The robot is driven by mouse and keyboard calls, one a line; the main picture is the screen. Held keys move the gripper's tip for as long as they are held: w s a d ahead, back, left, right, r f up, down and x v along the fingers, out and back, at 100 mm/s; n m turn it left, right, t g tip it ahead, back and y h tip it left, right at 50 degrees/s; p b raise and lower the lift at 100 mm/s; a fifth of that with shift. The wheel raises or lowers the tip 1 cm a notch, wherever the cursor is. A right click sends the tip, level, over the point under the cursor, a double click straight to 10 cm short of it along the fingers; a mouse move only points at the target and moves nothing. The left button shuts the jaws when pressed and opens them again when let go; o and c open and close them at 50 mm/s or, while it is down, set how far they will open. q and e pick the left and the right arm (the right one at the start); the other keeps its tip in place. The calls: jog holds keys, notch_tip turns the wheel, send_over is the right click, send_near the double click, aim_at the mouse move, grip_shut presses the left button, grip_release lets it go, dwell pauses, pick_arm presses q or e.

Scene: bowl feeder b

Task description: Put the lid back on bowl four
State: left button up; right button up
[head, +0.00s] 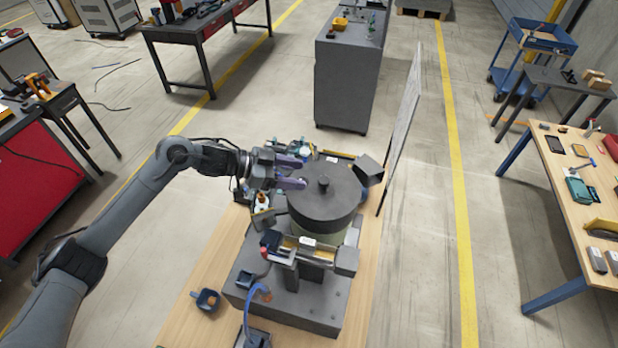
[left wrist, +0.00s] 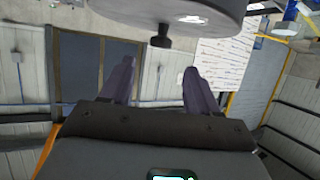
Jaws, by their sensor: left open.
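The dark grey round lid (head: 312,205) with a short knob (head: 323,182) sits over the pale green bowl (head: 353,236) of the feeder. It looks seated, but I cannot tell whether it is fully flush. My left gripper (head: 304,173) is open and empty, left of the knob and apart from it. In the left wrist view the lid (left wrist: 215,15) crosses the top, upside down, with its knob (left wrist: 160,37) ahead of the gap between my open fingers (left wrist: 160,68). My right gripper is out of view. I cannot read a bowl number.
The feeder stands on a grey base (head: 290,305) on a wooden bench (head: 205,290). A dark box (head: 369,170) sits close to the lid's right side. A tall panel (head: 402,130) stands behind.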

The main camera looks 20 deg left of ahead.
pick_arm(q)
jog(key=b+v, duration=0.1)
jog(key=v, duration=0.5)
jog(key=shift+w, duration=0.1)
dwell(0.3)
